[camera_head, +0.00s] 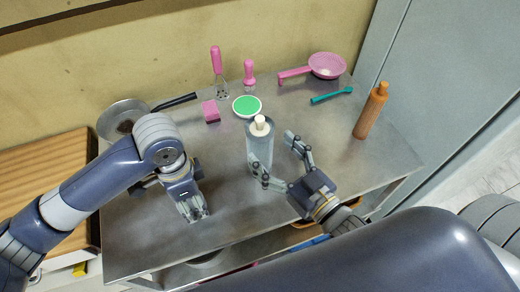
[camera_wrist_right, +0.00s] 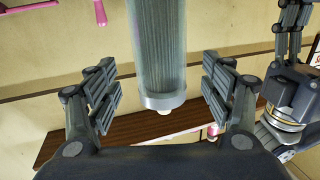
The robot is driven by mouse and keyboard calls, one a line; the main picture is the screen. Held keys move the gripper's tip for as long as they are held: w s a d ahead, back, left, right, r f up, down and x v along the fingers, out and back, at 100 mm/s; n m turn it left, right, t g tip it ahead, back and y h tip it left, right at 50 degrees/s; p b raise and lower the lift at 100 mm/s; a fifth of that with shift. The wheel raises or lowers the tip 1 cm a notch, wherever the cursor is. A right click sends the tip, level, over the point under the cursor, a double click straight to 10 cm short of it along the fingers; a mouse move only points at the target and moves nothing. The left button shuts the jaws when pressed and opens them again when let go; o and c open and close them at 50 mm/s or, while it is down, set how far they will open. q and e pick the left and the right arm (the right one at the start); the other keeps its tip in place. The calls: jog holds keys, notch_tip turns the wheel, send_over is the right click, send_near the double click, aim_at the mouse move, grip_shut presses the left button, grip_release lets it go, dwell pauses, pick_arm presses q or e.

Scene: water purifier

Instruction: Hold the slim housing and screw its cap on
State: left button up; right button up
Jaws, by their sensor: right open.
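The slim housing (camera_head: 259,150) is a tall, clear grey cylinder standing upright on the metal table. A pale knob-like piece (camera_head: 260,123) shows at its top; I cannot tell if this is the cap. My right gripper (camera_head: 272,152) is open, with one finger in front of the housing and the other to its right. In the right wrist view the housing (camera_wrist_right: 160,45) appears between the spread fingers, with clear gaps on both sides. My left gripper (camera_head: 196,213) points down over the table, left of the housing, holding nothing visible; its finger gap is unclear.
A green-topped round dish (camera_head: 247,105) and a pink block (camera_head: 211,112) lie behind the housing. A pan (camera_head: 122,115), a pink spatula (camera_head: 216,60), a pink strainer (camera_head: 327,65) and a teal utensil (camera_head: 332,95) are farther back. A brown bottle (camera_head: 371,111) stands right.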

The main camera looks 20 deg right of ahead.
pick_arm(q)
jog(key=shift+r+p, duration=0.9)
jog(key=shift+p, duration=0.05)
pick_arm(e)
jog(key=x, duration=0.4)
jog(key=shift+w+a+r, duration=0.15)
jog(key=shift+r, duration=0.05)
jog(key=shift+w+a+f, duration=0.15)
jog(key=shift+w, duration=0.25)
jog(key=shift+c, duration=0.4)
jog(key=c, duration=1.5)
